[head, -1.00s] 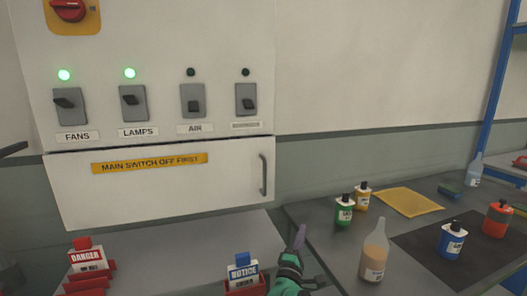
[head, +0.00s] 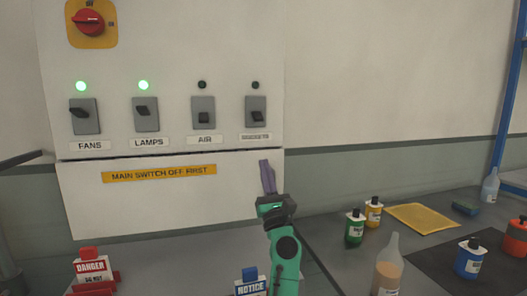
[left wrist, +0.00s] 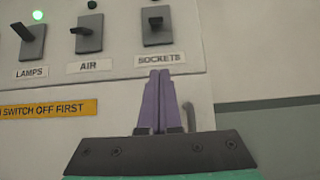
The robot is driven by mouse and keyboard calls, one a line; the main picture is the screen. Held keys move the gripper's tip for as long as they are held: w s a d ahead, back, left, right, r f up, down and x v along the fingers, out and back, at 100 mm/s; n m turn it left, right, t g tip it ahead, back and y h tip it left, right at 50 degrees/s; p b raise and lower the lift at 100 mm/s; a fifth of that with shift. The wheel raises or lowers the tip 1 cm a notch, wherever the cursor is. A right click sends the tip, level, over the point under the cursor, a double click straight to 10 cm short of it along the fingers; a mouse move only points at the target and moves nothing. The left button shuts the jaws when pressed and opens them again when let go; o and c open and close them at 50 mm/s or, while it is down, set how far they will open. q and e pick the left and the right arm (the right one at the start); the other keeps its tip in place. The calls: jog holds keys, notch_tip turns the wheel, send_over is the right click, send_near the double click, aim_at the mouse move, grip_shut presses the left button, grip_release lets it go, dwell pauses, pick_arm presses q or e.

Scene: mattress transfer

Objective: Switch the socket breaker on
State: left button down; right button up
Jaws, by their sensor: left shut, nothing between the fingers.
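The sockets breaker (head: 256,112) is a grey plate with a dark lever, at the right end of the row on the white panel. Its lever points down in the head view, and the lamp (head: 255,85) above it is dark. The breaker also shows in the left wrist view (left wrist: 158,38), above its SOCKETS label (left wrist: 160,59). My left gripper (head: 265,164) is shut and empty, its purple fingers pointing up just below the sockets label. My right gripper is not in view.
The fans (head: 84,116) and lamps (head: 145,114) breakers have green lamps lit; the air breaker's (head: 203,112) lamp is dark. A red rotary switch (head: 89,22) is at the upper left. Bottles and a yellow sheet (head: 423,218) lie on the right bench.

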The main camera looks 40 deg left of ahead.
aim_at(256, 130)
pick_arm(q)
jog(key=p+x, duration=0.4)
jog(key=x, duration=0.5)
jog(key=shift+r, duration=0.4)
jog(key=d+r+p, duration=0.1)
jog(key=s+r+p, duration=0.1)
jog(key=shift+s+d+r+p, duration=0.1)
jog(key=shift+d+r+p, duration=0.15)
jog(key=shift+d+p, duration=0.15)
jog(key=shift+a, duration=0.1)
